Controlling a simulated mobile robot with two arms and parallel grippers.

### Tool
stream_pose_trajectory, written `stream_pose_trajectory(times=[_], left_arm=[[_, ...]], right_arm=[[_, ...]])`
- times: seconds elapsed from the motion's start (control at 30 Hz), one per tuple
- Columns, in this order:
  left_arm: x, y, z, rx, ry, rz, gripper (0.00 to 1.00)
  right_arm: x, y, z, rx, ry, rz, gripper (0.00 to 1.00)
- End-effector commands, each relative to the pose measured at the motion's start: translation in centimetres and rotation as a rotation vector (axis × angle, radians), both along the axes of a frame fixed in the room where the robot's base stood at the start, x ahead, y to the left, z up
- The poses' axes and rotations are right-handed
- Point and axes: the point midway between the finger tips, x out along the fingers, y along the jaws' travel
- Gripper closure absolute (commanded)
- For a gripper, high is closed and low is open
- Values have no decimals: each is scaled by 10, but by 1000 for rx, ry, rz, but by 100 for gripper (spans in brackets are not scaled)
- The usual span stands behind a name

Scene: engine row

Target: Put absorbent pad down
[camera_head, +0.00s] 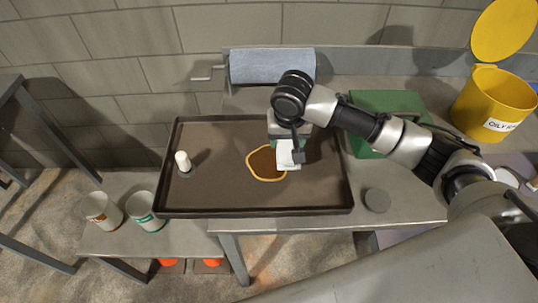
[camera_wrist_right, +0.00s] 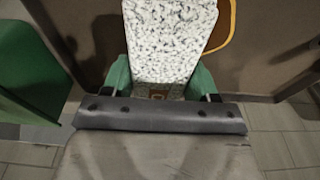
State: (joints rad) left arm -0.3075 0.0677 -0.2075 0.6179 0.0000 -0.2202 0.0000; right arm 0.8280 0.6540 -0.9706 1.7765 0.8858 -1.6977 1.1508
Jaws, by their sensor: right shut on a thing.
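The absorbent pad (camera_head: 287,158) is a white speckled sheet; it also shows large in the right wrist view (camera_wrist_right: 168,38). My right gripper (camera_head: 286,143) is shut on the pad, with its green fingers on either side of it in the wrist view. The pad is over the tray, at the right edge of a brown spill (camera_head: 262,163) with a yellowish rim. I cannot tell whether the pad touches the tray. The dark tray (camera_head: 250,210) lies on the workbench. My left gripper is not in view.
A white bottle-like object (camera_head: 183,161) stands at the tray's left. A blue roll (camera_head: 272,66), a green box (camera_head: 372,106) and an open yellow oily-waste bin (camera_head: 487,105) stand behind and right. Two cans (camera_head: 101,212) are on a lower shelf. A dark disc (camera_head: 377,200) lies right of the tray.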

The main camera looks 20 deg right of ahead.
Motion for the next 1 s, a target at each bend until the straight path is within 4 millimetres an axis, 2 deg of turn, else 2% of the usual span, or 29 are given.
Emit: stream_pose_trajectory(times=[0.03, 0.1, 0.27, 0.37, 0.6, 1.0], left_arm=[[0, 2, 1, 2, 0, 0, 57], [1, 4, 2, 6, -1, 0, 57], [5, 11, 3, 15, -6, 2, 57], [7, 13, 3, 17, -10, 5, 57], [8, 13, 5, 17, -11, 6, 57], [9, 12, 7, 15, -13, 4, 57]], right_arm=[[3, 12, -6, 3, 0, 2, 64], [7, 24, -13, 1, 1, 1, 64], [12, 40, -24, 1, 0, 0, 64], [12, 42, -30, -1, 0, -1, 64], [12, 42, -63, -2, 1, 0, 64], [12, 42, -69, 1, 0, 0, 64]])
